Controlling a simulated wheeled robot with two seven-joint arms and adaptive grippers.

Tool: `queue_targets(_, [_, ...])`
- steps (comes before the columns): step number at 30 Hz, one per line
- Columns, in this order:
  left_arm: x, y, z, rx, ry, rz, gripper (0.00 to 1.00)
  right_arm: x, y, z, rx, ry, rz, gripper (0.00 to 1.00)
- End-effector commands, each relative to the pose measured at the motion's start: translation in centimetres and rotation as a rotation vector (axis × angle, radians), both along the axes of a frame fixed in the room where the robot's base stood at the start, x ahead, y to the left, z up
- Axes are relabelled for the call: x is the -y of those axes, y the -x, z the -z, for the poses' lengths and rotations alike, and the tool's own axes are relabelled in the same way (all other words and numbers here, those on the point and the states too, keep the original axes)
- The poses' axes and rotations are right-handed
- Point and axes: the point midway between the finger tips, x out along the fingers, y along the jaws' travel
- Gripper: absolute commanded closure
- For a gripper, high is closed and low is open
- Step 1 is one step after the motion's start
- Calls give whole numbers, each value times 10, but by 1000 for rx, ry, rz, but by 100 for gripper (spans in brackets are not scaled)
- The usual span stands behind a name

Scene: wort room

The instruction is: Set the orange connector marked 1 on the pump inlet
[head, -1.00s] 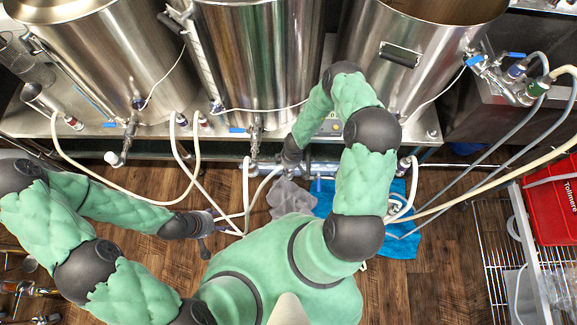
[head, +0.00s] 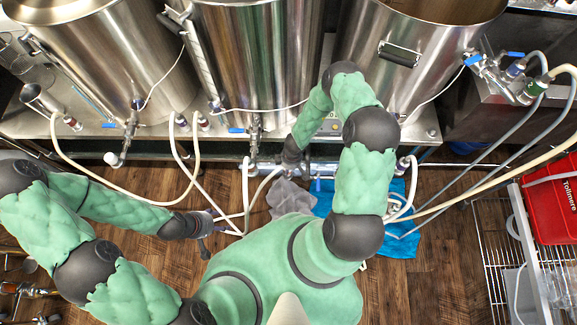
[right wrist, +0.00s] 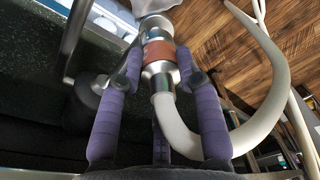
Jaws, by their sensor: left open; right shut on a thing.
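The connector with an orange band (right wrist: 159,53) and metal ends shows in the right wrist view, with a white hose (right wrist: 181,139) curving from its near end. No number is readable on it. My right gripper (right wrist: 161,68) is shut on it, one purple finger on each side. A pale shape (right wrist: 155,7) lies just beyond its far end; I cannot tell whether this is the pump inlet or whether they touch. In the head view my right arm hides the connector and most of that gripper. My left gripper (head: 210,232) is open and empty above the floor, near white hoses.
Several steel kettles (head: 255,60) stand on a bench, with valves and hoses at the front. A grey cloth (head: 289,198) and a blue cloth (head: 396,240) lie on the wooden floor. A wire rack (head: 490,245) and a red box (head: 555,205) are at the right.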

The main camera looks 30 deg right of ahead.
Motion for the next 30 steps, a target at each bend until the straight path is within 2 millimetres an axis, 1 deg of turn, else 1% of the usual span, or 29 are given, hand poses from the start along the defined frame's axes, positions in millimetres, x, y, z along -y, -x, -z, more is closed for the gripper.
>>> queue_targets(30, [0, 0, 13, 0, 0, 0, 37, 0, 0, 18, 0, 0, 1, 100])
